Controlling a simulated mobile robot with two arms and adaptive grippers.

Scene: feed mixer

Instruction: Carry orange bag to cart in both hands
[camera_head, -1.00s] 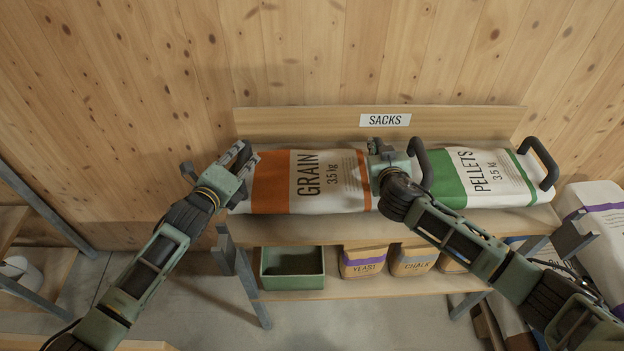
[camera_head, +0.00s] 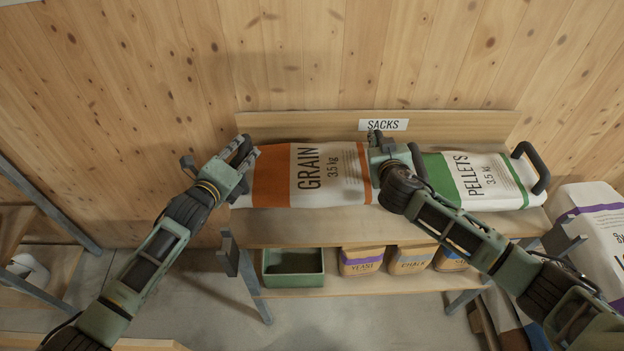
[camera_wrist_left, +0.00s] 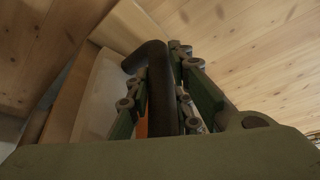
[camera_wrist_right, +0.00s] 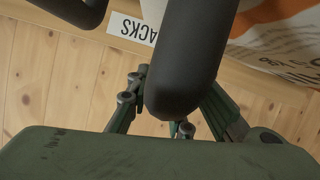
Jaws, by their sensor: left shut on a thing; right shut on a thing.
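The orange bag (camera_head: 277,178) is the white and orange sack marked GRAIN, lying flat just above the upper shelf board (camera_head: 400,226) in the head view. My left gripper (camera_head: 240,154) is shut on the black handle at its left end; the handle (camera_wrist_left: 158,90) stands between the fingers in the left wrist view. My right gripper (camera_head: 381,152) is shut on the handle at its right end; that handle (camera_wrist_right: 190,60) fills the middle of the right wrist view. My grippers partly hide both handles in the head view. I cannot make out a cart.
The green PELLETS bag (camera_head: 450,180) lies close to the right of my right gripper. A backboard (camera_head: 290,126) with a SACKS label stands behind. Below are a green bin (camera_head: 292,281) and small sacks (camera_head: 362,262). A large white sack (camera_head: 600,225) stands at the right.

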